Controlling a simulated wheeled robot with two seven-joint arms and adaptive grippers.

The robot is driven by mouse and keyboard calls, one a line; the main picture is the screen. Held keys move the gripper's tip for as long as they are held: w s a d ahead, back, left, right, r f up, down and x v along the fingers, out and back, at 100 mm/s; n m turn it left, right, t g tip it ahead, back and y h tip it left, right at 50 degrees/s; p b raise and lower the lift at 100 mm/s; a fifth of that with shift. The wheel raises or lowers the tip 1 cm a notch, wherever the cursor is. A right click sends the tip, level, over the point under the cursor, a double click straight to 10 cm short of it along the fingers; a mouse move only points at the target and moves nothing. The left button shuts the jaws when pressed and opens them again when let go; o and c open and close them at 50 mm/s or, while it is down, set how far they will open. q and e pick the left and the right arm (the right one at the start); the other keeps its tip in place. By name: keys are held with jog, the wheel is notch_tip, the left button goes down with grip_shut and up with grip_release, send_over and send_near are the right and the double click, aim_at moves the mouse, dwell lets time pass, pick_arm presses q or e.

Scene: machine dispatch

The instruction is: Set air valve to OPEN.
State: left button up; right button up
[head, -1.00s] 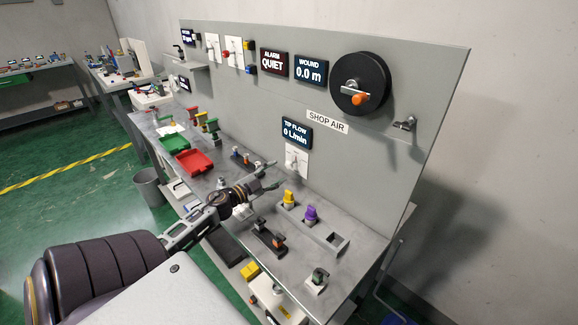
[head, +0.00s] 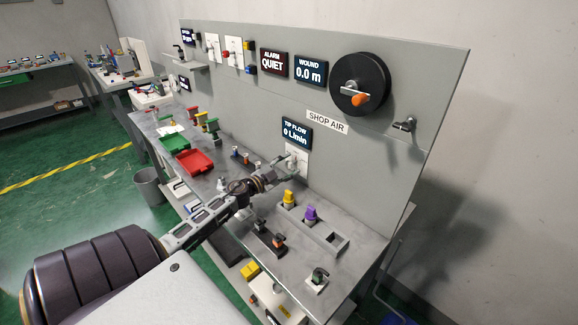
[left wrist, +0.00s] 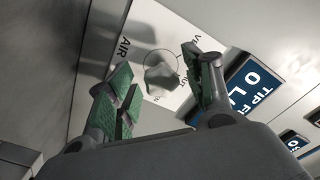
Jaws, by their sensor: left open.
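The air valve is a pale knob (left wrist: 163,79) on a white plate (left wrist: 150,28) marked AIR in the left wrist view. The plate sits under the TIP FLOW display, which reads 0 L/min, on the grey panel. My left gripper (left wrist: 165,85) is open, with green-padded fingers on either side of the knob in that view. Whether the pads touch the knob cannot be told. In the head view my left gripper (head: 284,169) is at the valve plate (head: 297,157) and partly covers it. My right gripper is not in view.
The TIP FLOW display (head: 296,133) is just above the valve. The bench (head: 262,210) below holds a yellow piece (head: 289,198), a purple piece (head: 310,214) and a red tray (head: 195,162). A black reel (head: 360,84) projects from the panel at upper right.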

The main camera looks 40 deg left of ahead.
pick_arm(q)
jog(key=shift+w, duration=0.45)
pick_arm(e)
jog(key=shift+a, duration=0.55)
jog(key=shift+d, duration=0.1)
pick_arm(q)
jog(key=c, duration=1.1)
jog(key=shift+o, duration=0.2)
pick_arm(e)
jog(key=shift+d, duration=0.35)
